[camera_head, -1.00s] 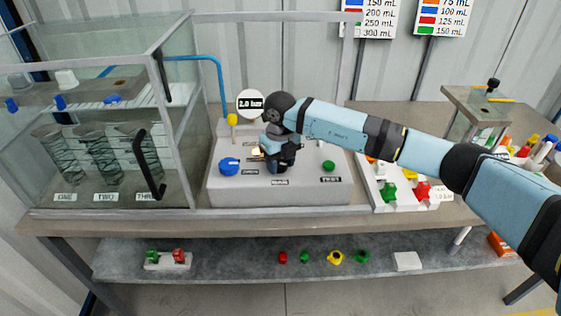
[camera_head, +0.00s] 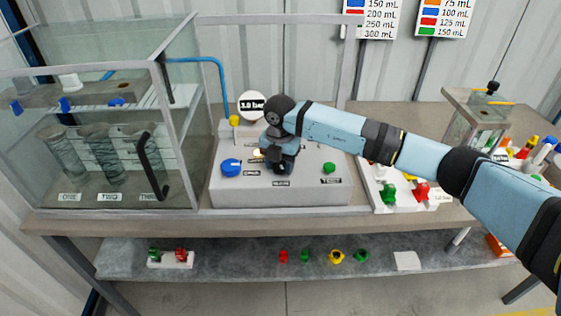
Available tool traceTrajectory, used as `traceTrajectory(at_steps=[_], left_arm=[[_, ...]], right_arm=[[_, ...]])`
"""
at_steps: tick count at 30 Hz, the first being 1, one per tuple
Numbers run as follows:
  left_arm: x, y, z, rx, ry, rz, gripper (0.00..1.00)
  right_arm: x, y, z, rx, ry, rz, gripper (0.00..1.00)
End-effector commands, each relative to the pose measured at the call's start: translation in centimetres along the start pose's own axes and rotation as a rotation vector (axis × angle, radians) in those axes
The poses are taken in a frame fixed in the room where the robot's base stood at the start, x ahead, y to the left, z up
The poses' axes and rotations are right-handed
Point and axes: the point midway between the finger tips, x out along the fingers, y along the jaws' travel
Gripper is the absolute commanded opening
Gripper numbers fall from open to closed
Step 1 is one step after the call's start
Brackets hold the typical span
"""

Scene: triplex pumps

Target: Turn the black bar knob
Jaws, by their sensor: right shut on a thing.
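A grey control panel (camera_head: 235,194) sits on the bench in front of me. My right gripper (camera_head: 281,163) points down at the middle of the panel, above a small printed label. It is shut on the black bar knob there, which the gripper and wrist hide almost fully. A round white gauge (camera_head: 252,105) stands behind the panel and appears to read 3.0 bar. My left gripper is out of view.
On the panel are a blue knob (camera_head: 231,167), a brass-coloured part beside my gripper and a green button (camera_head: 329,168). A glass cabinet (camera_head: 183,130) stands close on the left. A white tray (camera_head: 408,201) with coloured parts lies on the right.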

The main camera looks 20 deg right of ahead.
Motion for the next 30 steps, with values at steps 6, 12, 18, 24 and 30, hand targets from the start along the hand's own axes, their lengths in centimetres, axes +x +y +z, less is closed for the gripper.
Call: traceTrajectory(at_steps=[6, 12, 18, 24, 30], left_arm=[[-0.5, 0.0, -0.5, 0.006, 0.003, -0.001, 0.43], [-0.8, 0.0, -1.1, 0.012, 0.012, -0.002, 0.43], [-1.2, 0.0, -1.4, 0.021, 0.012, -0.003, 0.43], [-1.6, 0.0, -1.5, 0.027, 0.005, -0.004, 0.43], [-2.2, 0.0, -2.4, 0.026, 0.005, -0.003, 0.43]], right_arm=[[-0.3, 0.1, 0.1, 0.208, -0.001, 0.002, 0.22], [-0.4, 0.2, 0.2, 0.398, -0.002, 0.003, 0.22], [-0.4, 0.2, 0.2, 0.587, -0.001, 0.002, 0.22], [-0.5, 0.3, 0.3, 0.778, -0.001, 0.003, 0.22], [-0.4, 0.3, 0.3, 0.968, -0.001, 0.003, 0.22]])
